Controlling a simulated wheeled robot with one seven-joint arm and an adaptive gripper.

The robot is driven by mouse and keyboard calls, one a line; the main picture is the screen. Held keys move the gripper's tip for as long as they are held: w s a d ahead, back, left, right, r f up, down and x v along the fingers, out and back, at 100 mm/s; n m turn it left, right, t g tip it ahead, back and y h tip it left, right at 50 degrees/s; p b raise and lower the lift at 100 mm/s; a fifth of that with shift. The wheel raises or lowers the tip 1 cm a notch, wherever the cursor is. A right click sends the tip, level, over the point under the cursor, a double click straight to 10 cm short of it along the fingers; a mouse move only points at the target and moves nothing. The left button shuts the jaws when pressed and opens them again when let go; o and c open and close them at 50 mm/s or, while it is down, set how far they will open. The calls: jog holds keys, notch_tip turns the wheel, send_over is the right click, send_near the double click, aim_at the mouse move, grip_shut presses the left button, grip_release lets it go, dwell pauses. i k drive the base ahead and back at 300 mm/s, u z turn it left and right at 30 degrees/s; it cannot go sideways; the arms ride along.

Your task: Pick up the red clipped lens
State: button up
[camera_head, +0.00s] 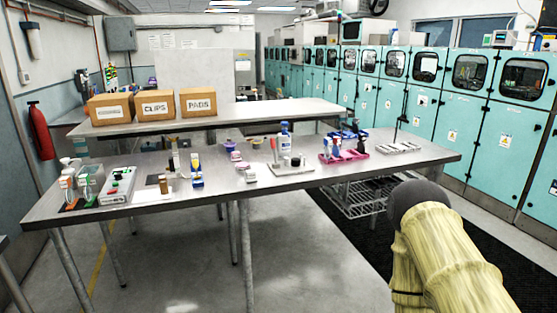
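The metal table (330,185) stands ahead with many small items on it. I cannot clearly pick out the red clipped lens; the items are too small to tell. Reddish things show on the table: an upright red item (274,146) at the pale tray in the middle, and a pink tray (345,157) right of it. A small reddish spot also shows on the grey box at the left. My arm, in a yellowish sleeve with a dark rounded part, rises at the bottom right, apart from the table. My gripper fingers do not show.
A pale rack (398,147) with a thin upright rod is at the right. Cartons, including the CLIPS box (156,106), stand on a bench behind. Teal cabinets (466,120) line the right. The table's front right is clear.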

aim_at(336, 151)
jog(key=u, duration=1.05)
jog(key=i, duration=1.6)
jog(key=z, duration=0.8)
jog(key=i, duration=0.75)
jog(key=z, duration=0.9)
